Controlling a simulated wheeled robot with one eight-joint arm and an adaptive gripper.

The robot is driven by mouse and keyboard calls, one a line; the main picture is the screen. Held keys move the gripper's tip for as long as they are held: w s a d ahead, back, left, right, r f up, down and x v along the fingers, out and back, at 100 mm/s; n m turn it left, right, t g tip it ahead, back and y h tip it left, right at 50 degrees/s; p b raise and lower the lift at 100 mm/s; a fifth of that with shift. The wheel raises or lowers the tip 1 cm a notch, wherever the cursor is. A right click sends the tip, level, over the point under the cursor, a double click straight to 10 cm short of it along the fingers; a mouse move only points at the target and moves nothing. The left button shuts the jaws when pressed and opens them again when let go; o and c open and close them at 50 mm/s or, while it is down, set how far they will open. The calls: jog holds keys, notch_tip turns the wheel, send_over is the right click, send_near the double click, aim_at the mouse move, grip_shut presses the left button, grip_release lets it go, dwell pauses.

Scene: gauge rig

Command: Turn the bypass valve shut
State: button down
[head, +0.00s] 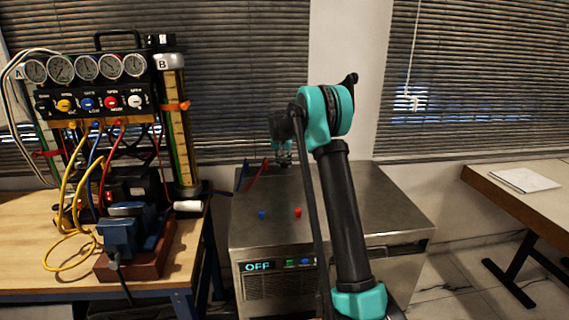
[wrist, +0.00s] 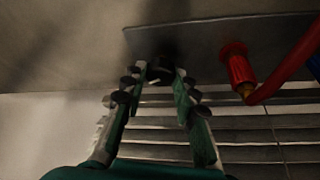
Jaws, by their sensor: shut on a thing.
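In the wrist view a small black knob (wrist: 160,67) with a pale mark stands on a grey metal plate (wrist: 206,36). My gripper (wrist: 160,79) has its two fingertips closed on either side of this knob. No label shows on it, so I cannot read whether it is the bypass valve or how far it is turned. In the head view my gripper (head: 283,154) is over the back of the steel cabinet (head: 335,200). The knob is too small and hidden to make out there.
A red fitting and hose (wrist: 238,70) are close beside the knob, with a blue hose (wrist: 315,66) at the edge. The cabinet's display reads OFF (head: 257,267). The gauge rig (head: 95,102) and its hoses stand on the wooden table (head: 30,268) at left.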

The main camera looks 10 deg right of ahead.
jog(key=shift+w+a+m+g+h, duration=0.1)
jog(key=shift+m+g+h, duration=0.2)
jog(key=shift+m, duration=0.8)
jog(key=shift+a+m+g+h, duration=0.15)
jog(key=shift+m+h, duration=0.25)
jog(key=shift+m, duration=0.7)
jog(key=shift+d, duration=0.1)
jog(key=c, duration=1.2)
grip_release()
jog(key=shift+o, duration=0.2)
jog(key=v, duration=1.2)
